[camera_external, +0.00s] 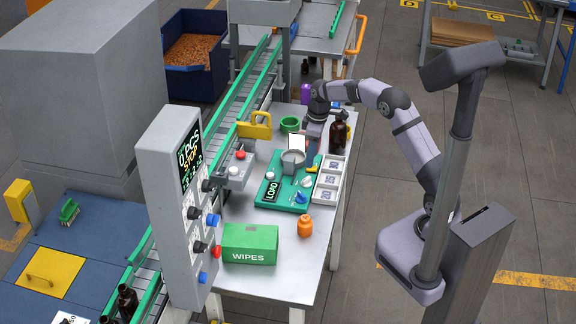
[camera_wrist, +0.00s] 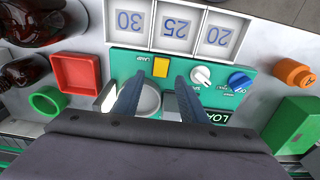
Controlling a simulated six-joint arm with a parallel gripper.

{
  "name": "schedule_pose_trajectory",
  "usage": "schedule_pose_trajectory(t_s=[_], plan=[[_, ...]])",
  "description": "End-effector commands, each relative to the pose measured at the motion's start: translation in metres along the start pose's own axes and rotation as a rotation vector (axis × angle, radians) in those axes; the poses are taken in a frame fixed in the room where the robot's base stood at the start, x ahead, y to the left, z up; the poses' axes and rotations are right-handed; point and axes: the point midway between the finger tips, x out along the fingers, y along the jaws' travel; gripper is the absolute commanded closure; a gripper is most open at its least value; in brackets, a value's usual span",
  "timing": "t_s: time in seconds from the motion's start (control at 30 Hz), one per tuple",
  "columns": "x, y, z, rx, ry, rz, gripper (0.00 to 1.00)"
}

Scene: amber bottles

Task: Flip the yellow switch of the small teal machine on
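The small teal machine (camera_external: 270,200) lies flat on the steel table, with a round metal cup, a LOAD display and knobs on its panel. Its yellow switch (camera_external: 311,170) is at the panel's edge by the white tray. My gripper (camera_wrist: 160,78) is open and empty, pointing down over the panel. Its two fingers appear to either side of the switch in the wrist view, their height above it unclear. Outside, my gripper (camera_external: 312,150) is above the machine's far end.
A white knob (camera_wrist: 201,77) and blue knob (camera_wrist: 240,81) are right of the switch. A numbered white tray (camera_external: 328,181) borders the machine. A red tray (camera_wrist: 77,75), green ring (camera_wrist: 46,102) and amber bottle (camera_external: 338,135) stand close. An orange bottle (camera_external: 305,226) and green WIPES box (camera_external: 249,243) are nearer.

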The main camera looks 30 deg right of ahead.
Motion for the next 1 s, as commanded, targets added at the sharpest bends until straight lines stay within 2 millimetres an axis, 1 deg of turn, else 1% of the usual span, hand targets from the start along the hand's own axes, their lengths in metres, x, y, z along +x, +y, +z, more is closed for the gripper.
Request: schedule_pose_trajectory(t_s=[0.2,0.4,0.87,1.0], plan=[[-0.028,0.001,0.0,0.0,0.002,0.002,0.61],[-0.041,0.0,0.0,0.0,0.0,0.001,0.61],[-0.043,0.0,0.0,0.0,0.0,0.0,0.61],[-0.043,-0.002,0.007,0.021,-0.003,0.001,0.61]])
